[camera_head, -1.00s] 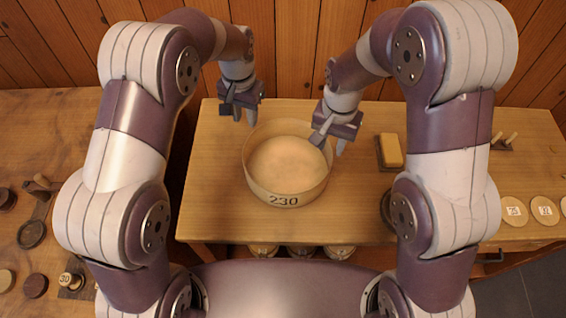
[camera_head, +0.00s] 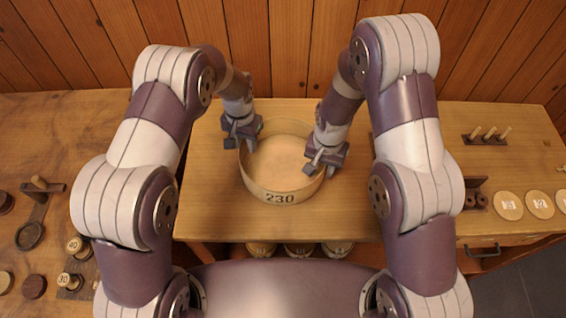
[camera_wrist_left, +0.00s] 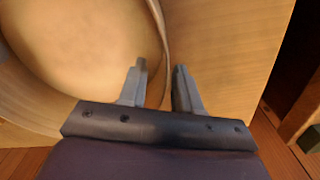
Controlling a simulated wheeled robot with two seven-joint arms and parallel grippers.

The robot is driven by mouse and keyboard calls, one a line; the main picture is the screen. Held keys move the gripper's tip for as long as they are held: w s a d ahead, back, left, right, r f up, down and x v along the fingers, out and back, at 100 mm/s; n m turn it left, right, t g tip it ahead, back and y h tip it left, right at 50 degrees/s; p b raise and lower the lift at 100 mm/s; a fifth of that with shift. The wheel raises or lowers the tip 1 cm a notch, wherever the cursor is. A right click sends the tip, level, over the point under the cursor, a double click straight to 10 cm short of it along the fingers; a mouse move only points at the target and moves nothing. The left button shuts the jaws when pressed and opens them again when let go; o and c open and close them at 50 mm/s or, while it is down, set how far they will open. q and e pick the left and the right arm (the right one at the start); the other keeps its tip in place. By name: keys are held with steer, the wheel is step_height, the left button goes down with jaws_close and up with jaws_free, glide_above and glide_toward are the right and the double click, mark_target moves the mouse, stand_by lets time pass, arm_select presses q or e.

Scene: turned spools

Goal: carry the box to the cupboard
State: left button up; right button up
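The box (camera_head: 281,197) is a round, open, pale wooden tub marked 230, standing upright on the wooden bench. My left gripper (camera_head: 243,143) is at the box's left rim. In the left wrist view its two fingers (camera_wrist_left: 160,88) are apart, with the box's thin rim (camera_wrist_left: 164,38) running down between them; whether they touch it I cannot tell. My right gripper (camera_head: 322,168) is at the box's right rim, its fingers apart and pointing down, one toward the inside and one outside. The cupboard is not clearly identifiable in these views.
The bench top (camera_head: 206,215) is clear left of and in front of the box. Round labelled discs (camera_head: 509,205) and a peg rack (camera_head: 486,136) lie to the right. A side table (camera_head: 62,125) with spools is at left. A plank wall (camera_head: 290,50) stands behind.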

arm_select(q)
steer(key=shift+f, duration=0.7)
arm_select(e)
steer(key=shift+f, duration=0.75)
arm_select(q)
jaws_close()
arm_select(e)
jaws_close()
